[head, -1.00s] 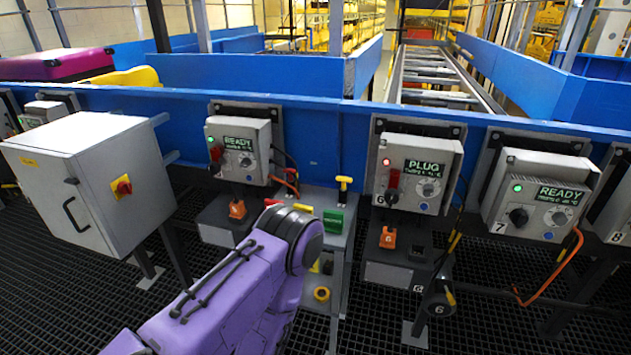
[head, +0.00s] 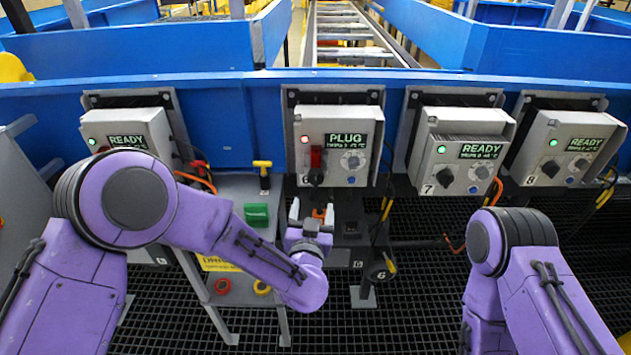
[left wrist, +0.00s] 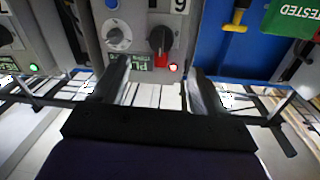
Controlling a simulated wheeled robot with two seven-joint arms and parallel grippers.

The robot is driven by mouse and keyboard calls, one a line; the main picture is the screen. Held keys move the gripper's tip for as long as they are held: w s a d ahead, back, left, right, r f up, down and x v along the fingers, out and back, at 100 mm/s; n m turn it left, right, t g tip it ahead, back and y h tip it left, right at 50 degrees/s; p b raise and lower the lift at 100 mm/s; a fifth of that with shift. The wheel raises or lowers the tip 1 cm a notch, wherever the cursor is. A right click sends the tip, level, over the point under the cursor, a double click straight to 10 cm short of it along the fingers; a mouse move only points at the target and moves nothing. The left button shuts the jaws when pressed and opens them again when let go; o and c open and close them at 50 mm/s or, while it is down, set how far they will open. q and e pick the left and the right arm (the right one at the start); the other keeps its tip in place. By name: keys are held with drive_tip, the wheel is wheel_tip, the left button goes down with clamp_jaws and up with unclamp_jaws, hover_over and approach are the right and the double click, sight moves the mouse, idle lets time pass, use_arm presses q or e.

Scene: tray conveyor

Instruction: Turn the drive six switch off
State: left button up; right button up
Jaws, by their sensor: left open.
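The drive six box (head: 368,113) is a grey cabinet with a red light and a display reading PLUG. Its black rotary switch (head: 317,177) sits at the lower left of its face, below a red part (head: 317,157). My left gripper (head: 312,209) is open and empty, below and in front of the box, apart from the switch. In the left wrist view, upside down, the switch (left wrist: 160,39) and red light show beyond the open fingers (left wrist: 157,88). The switch's exact setting is hard to read. My right arm is at the right; its gripper is out of view.
Similar READY boxes stand beside it: drive seven (head: 462,125), drive eight (head: 570,138) and one at left (head: 128,127). A green block (head: 257,215) and yellow T-handle (head: 263,166) are left of the switch. An orange part (head: 322,214) shows behind my fingers. Cables hang between boxes.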

sight(316, 182)
use_arm(q)
drive_tip(key=shift+m, duration=0.4)
drive_tip(key=w, duration=0.7)
drive_tip(key=w+p, duration=0.1)
drive_tip(key=w, duration=0.2)
drive_tip(key=shift+w+d+r, duration=0.1)
drive_tip(key=shift+w+d, duration=0.25)
drive_tip(key=c, duration=1)
